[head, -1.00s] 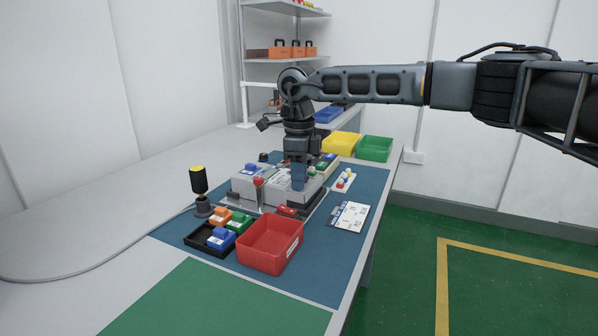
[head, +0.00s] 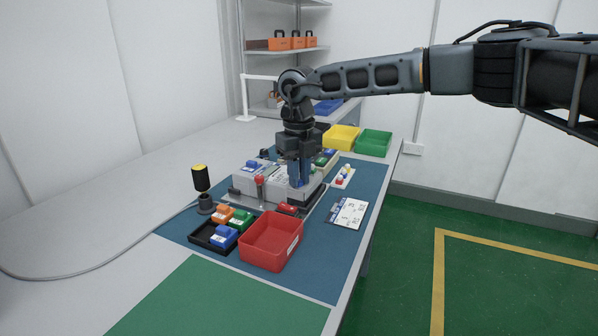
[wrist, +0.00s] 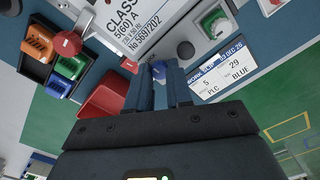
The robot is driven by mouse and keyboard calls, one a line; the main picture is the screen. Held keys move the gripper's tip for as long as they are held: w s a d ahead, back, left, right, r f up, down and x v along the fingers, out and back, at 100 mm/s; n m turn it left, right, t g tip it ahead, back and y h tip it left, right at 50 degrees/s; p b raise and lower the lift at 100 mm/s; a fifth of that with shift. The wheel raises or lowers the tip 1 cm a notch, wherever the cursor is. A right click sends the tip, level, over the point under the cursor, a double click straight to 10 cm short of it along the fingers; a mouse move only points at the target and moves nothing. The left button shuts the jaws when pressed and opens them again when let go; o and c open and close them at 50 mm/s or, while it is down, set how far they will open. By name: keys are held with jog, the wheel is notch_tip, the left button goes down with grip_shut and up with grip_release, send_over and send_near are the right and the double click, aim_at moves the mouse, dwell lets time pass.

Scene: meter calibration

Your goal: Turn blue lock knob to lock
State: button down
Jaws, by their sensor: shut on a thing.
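The blue lock knob (wrist: 158,69) shows between my fingertips in the wrist view, at the edge of the grey meter fixture (wrist: 125,25). My gripper (wrist: 160,82) is shut on it, with a blue finger on each side. In the head view my gripper (head: 299,183) points down at the front right of the grey fixture (head: 247,181), and its fingers hide the knob there. The knob's turn angle cannot be read.
A red bin (head: 270,243) and a black tray (head: 200,241) with coloured blocks are in front. A work slip (head: 350,213) marked BLUE lies right. Yellow (head: 342,139) and green (head: 374,144) bins stand behind.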

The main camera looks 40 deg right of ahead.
jog(key=shift+m, duration=0.6)
jog(key=c, duration=1)
grip_release()
jog(key=shift+r, duration=0.1)
notch_tip(320, 180, up, 8)
jog(key=shift+f, duration=0.2)
